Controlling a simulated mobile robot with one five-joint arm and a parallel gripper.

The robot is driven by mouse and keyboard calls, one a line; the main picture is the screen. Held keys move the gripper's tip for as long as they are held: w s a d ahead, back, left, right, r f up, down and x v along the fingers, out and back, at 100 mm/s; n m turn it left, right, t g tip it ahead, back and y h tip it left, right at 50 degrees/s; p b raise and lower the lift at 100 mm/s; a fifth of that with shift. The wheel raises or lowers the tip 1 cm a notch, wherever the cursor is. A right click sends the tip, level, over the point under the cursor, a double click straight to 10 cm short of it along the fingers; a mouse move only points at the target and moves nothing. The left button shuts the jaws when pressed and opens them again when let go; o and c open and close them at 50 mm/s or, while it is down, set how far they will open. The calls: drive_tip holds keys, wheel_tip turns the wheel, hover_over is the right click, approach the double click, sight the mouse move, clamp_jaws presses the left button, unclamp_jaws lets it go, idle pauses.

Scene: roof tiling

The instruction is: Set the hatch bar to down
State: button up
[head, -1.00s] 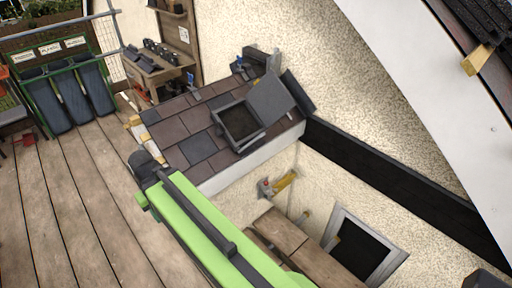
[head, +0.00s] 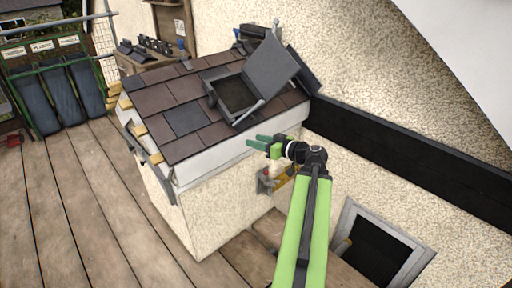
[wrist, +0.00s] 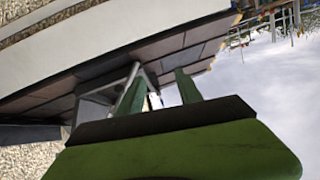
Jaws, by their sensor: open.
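The roof hatch (head: 236,97) is a dark framed opening in the tiled roof, with its grey lid (head: 271,62) raised and leaning back. A thin pale grey hatch bar (head: 249,112) slants along the front right side of the hatch frame. The bar also shows in the wrist view (wrist: 125,86), beside the left finger. My gripper (head: 255,141) is open and empty, in front of the roof's white edge and below the bar. Its two green fingers show in the wrist view (wrist: 159,92). The head view shows no contact with the bar.
The tiled roof (head: 185,120) slopes down to a white fascia. A black beam (head: 400,165) runs along the wall at right. Wooden decking (head: 80,205) at left is open.

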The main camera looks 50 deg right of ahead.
sight(253, 119)
drive_tip(key=s+d+m+t+h+b, duration=0.1)
drive_tip(key=s+d+t+h+b, duration=0.1)
drive_tip(key=s+d+h, duration=0.4)
drive_tip(key=w+d+y, duration=0.2)
drive_tip(key=w+d, duration=0.2)
drive_tip(key=w, duration=1.2)
drive_tip(key=shift+r, duration=0.15)
drive_tip(key=shift+d, duration=0.1)
clamp_jaws()
idle(0.3)
drive_tip(key=shift+a, duration=0.2)
drive_tip(key=shift+w+y, duration=0.2)
drive_tip(key=shift+y, duration=0.2)
